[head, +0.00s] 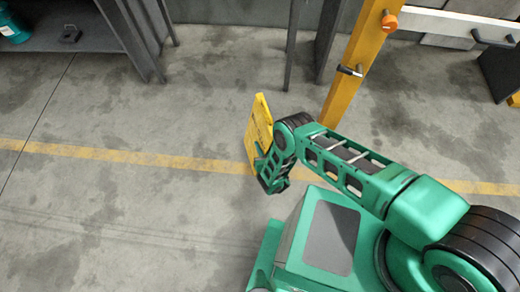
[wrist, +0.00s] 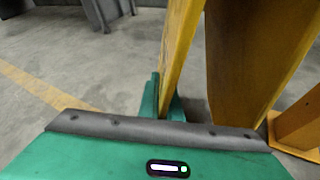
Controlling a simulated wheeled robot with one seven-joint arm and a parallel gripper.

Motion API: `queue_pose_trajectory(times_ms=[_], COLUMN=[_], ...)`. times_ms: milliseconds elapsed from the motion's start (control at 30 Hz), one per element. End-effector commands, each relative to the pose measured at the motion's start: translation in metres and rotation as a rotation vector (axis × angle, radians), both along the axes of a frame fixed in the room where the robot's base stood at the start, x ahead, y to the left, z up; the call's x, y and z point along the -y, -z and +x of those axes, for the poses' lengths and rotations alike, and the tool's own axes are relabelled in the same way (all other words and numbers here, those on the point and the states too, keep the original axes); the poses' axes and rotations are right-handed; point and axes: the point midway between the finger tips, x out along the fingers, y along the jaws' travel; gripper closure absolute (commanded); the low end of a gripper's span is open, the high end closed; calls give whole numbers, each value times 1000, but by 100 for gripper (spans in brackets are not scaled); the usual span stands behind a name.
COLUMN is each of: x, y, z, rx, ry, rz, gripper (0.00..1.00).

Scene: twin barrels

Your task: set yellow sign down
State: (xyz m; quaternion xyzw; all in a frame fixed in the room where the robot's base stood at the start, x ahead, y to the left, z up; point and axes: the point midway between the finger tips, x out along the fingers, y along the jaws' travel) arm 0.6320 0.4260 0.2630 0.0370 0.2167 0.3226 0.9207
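The yellow sign (head: 258,125) is at the middle of the head view, tilted and seen nearly edge-on. In the wrist view its yellow panels (wrist: 248,55) spread apart like a folding sign, with one narrow panel edge running down between the green fingers. My gripper (wrist: 162,102) is closed around that edge; in the head view my gripper (head: 268,168) is at the sign's lower right side. My wrist hides part of the sign. I cannot tell whether its lower edge touches the floor.
A yellow-orange post (head: 357,65) stands just behind and right of the sign. A dark shelf (head: 80,35) is at the upper left. A yellow line (head: 120,155) crosses the concrete floor. The floor left of the sign is clear.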

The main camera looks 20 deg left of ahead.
Motion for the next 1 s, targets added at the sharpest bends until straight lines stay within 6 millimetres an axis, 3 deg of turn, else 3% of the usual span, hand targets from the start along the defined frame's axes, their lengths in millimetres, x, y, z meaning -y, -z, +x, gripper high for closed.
queue_pose_trajectory(times_ms=[200, 500, 600, 1000], x=[0, -1, 1, 3], y=[25, 31, 32, 30], z=[0, 0, -1, -3], rx=[3, 4, -1, -1], ry=[-1, -1, 1, -1], rz=[1, 1, -1, -2], gripper=[100, 100, 77, 77])
